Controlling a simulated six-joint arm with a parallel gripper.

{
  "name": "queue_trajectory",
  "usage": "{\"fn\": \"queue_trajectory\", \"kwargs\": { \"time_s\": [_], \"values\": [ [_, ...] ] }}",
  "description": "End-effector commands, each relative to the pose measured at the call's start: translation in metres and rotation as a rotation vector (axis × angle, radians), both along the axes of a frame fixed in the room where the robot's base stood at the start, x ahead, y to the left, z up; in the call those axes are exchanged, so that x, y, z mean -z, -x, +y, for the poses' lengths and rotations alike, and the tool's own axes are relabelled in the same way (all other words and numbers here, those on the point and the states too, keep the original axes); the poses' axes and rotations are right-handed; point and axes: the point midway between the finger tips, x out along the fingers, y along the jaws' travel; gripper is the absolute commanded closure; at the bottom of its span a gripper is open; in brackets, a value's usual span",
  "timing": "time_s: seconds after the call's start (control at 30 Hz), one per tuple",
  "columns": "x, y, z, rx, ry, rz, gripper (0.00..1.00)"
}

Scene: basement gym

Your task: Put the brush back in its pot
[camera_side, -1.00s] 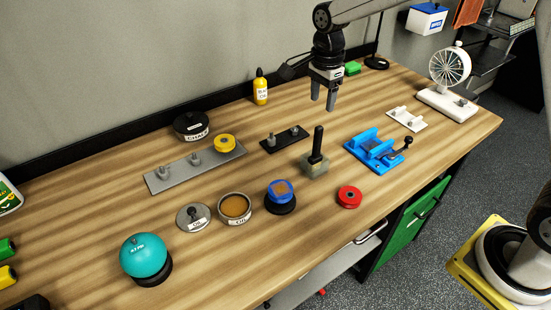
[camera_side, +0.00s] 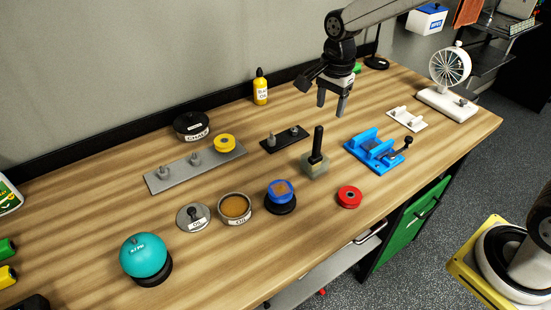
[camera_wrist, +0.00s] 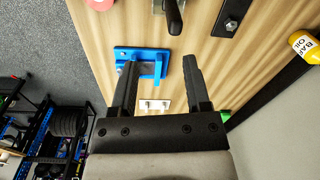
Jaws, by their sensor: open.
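A black upright handle (camera_side: 317,143), which looks like the brush, stands in a squat grey-green block (camera_side: 314,165) mid-bench; any bristles are hidden. In the wrist view the handle (camera_wrist: 174,16) shows at the top edge. A round open pot (camera_side: 235,208) with a pale rim, brown contents and a small label stands nearer the front left. My gripper (camera_side: 331,110) is open and empty, above the bench, behind and slightly right of the handle. In the wrist view its fingers (camera_wrist: 160,75) point toward the bench with nothing between them.
A blue vise (camera_side: 375,152) stands right of the handle, a red disc (camera_side: 349,197) in front. A blue-topped round item (camera_side: 281,194) sits beside the pot, and a grey lid (camera_side: 193,217) lies left of it. A black pegged plate (camera_side: 284,138) lies behind the handle.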

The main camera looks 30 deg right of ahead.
Motion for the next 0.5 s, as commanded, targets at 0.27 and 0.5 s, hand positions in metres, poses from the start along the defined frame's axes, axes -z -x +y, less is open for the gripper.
{"fn": "queue_trajectory", "kwargs": {
  "time_s": [0.27, 0.5],
  "values": [
    [0.017, 0.047, -0.01, -0.399, 0.023, -0.058, 0.39],
    [0.032, 0.091, -0.017, -0.763, 0.066, -0.108, 0.39]
  ]
}}
